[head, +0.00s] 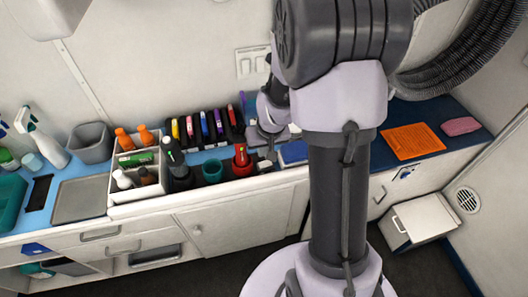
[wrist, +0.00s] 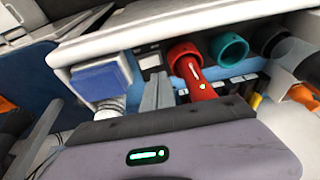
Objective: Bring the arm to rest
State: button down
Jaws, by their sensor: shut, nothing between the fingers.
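My arm stands in the right middle of the head view, bent over the blue counter. My gripper (wrist: 157,90) shows in the wrist view with its two grey fingers together and nothing between them. In the head view the wrist end is near the counter's back, beside the red tool, and the fingers cannot be made out. The red tool (wrist: 194,78) is just right of the fingers in the wrist view; in the head view it stands upright (head: 241,162). A teal cup (head: 212,172) stands beside it. I cannot tell whether the fingers touch anything.
A rack of coloured-handled tools (head: 204,127) lines the wall. A white caddy (head: 137,183) with bottles, a grey tray (head: 80,199) and a spray bottle (head: 42,140) stand left. An orange mat (head: 412,141) and pink cloth (head: 461,126) lie right. A white bin (head: 424,220) stands on the floor.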

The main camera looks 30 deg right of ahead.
jog(key=shift+s+a+r, duration=0.15)
jog(key=shift+a+r, duration=0.1)
jog(key=shift+r, duration=0.5)
jog(key=s+a+r, duration=0.2)
jog(key=a+r, duration=0.3)
jog(key=r, duration=0.3)
jog(key=s+a+r+t+y+b, duration=0.1)
jog(key=s+a+r, duration=0.4)
jog(key=s, duration=0.3)
jog(key=s+a+r+m+t+y+b, duration=0.1)
jog(key=s+a+r, duration=0.4)
jog(key=s+a, duration=0.2)
jog(key=shift+s+r+b, duration=0.3)
jog(key=shift+s+r, duration=0.1)
jog(key=shift+s, duration=0.7)
